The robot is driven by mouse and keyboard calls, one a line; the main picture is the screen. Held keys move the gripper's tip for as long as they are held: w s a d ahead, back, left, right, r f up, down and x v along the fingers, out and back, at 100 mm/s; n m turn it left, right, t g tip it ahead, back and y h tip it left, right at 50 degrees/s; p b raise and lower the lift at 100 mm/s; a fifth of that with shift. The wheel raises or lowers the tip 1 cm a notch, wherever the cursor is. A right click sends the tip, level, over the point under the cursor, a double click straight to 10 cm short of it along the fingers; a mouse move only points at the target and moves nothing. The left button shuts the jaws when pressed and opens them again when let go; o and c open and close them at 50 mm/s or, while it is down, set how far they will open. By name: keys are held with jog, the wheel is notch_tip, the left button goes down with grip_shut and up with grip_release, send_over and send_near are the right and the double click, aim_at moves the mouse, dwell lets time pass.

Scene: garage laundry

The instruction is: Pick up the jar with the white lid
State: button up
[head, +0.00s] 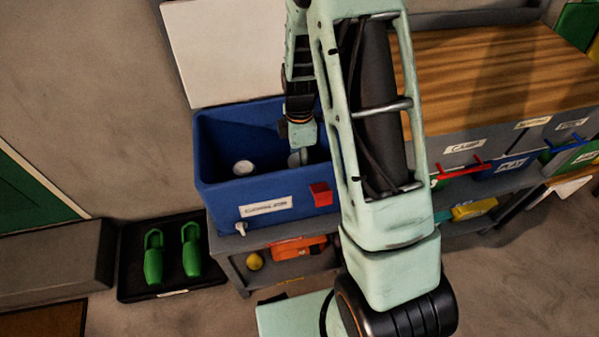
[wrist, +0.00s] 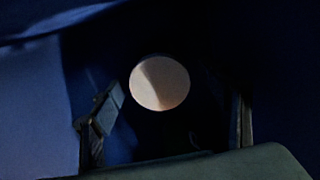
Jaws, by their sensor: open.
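A round white lid (wrist: 160,82) shows between my fingers in the wrist view, lit on one side; the jar body below it is lost in the dark. In the head view, my gripper (head: 301,140) reaches down into the blue bin (head: 222,187), at its right part. A pale round top (head: 294,160) shows just beneath my gripper, partly hidden by it. Another white round top (head: 243,168) stands apart to the left in the same bin. My gripper is open, with one finger on each side of the lid; I cannot tell whether either touches it.
The bin's walls stand close around my gripper. A red block (head: 321,194) is on the bin's front. A wooden worktop (head: 490,75) lies to the right.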

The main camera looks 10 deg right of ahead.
jog(key=shift+f, duration=0.25)
jog(key=shift+c, duration=0.3)
jog(key=c, duration=1.3)
jog(key=shift+r, duration=0.1)
